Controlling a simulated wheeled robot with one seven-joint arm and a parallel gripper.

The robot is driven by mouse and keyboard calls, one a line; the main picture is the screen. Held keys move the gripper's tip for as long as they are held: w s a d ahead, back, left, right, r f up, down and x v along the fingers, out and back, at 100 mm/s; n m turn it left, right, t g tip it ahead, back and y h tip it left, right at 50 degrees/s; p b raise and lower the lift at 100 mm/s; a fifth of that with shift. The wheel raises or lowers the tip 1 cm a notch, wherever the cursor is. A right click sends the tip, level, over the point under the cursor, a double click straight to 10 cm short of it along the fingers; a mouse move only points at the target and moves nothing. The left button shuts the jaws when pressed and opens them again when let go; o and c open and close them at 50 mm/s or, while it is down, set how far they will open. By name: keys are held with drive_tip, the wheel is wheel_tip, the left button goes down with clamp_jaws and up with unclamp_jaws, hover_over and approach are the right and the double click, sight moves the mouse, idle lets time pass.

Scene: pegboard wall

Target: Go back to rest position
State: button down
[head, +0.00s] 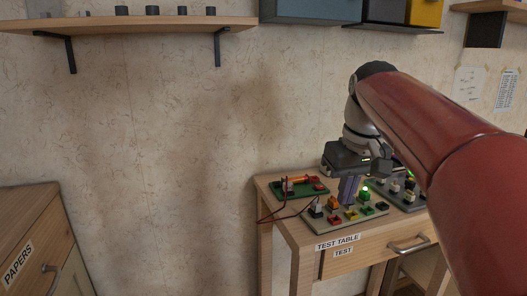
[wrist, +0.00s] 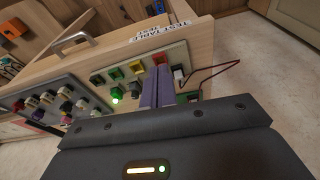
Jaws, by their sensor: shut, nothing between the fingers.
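My gripper (head: 348,190) points down over the test table (head: 290,222) in the head view. Its purple-grey fingers are shut together with nothing between them, just above a grey panel (head: 372,215) with coloured buttons and a lit green light (head: 365,192). In the wrist view the gripper (wrist: 163,72) shows its two closed fingers in front of the same panel (wrist: 180,54), and the lit light (wrist: 116,93) is left of them. I cannot tell whether the fingertips touch the panel.
A green board (head: 315,188) with red and dark wires lies at the table's back left. Another panel (head: 413,202) stands right of the gripper. A wall shelf (head: 150,25) and a PAPERS cabinet (head: 30,240) are at left. Open space lies between cabinet and table.

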drive_tip(key=s+f+m+t, duration=0.3)
drive_tip(key=s+f, duration=1.4)
drive_tip(key=s, duration=0.1)
drive_tip(key=shift+s+a+f+h, duration=0.2)
drive_tip(key=shift+s+f+h, duration=0.05)
drive_tip(key=shift+s+h, duration=0.05)
